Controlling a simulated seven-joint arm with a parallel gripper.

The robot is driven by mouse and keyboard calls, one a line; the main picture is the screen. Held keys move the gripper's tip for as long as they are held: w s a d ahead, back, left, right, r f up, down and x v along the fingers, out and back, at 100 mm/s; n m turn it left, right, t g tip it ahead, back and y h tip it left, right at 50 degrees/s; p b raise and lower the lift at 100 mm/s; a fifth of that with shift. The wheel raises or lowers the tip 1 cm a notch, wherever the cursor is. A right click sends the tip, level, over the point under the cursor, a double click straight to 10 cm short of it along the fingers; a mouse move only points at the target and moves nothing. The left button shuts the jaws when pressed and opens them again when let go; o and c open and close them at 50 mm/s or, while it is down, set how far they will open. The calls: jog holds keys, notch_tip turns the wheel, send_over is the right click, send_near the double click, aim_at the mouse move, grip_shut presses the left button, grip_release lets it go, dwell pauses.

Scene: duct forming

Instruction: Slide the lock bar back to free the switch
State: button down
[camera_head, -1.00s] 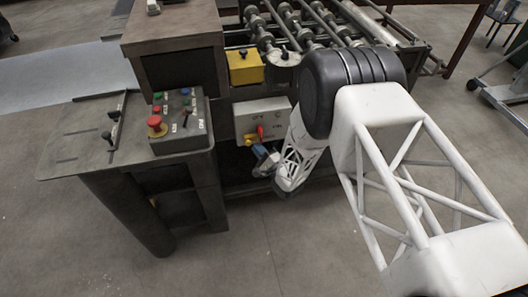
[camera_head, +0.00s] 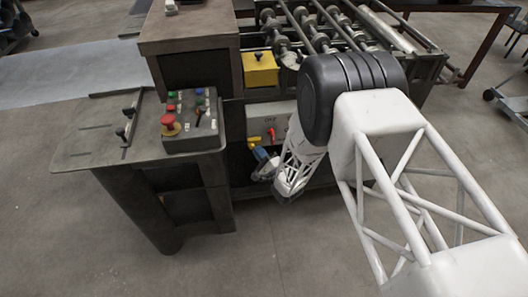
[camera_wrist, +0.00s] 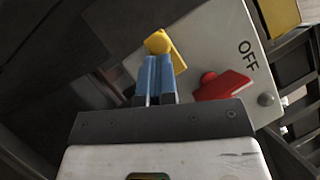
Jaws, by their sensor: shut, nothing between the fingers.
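The white switch panel (camera_head: 258,119) is on the machine's front, partly hidden by my arm. In the wrist view the panel (camera_wrist: 225,45) carries the word OFF. The red switch handle (camera_wrist: 222,86) lies across it, and also shows in the head view (camera_head: 271,133). The yellow lock bar (camera_wrist: 177,58) with its round knob (camera_wrist: 158,42) is at the panel's left edge. My gripper (camera_wrist: 157,62) has its blue fingers together, with the tips right at the knob; I cannot tell whether they touch. It also shows in the head view (camera_head: 258,154).
A control box (camera_head: 190,140) with a red mushroom button and several small buttons stands on the left table. A yellow box (camera_head: 260,70) is above the panel. Rollers (camera_head: 305,25) are at the back. The floor in front is clear.

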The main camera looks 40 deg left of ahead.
dwell(0.5)
jog(key=shift+w+d+f, duration=0.2)
jog(key=shift+w+d, duration=0.05)
jog(key=shift+d, duration=0.1)
jog(key=w+f+v, duration=0.1)
jog(key=v, duration=1.1)
jog(key=shift+w+d, duration=0.2)
jog(key=shift+w, duration=0.2)
jog(key=shift+w+r, duration=0.1)
jog(key=shift+r, duration=0.05)
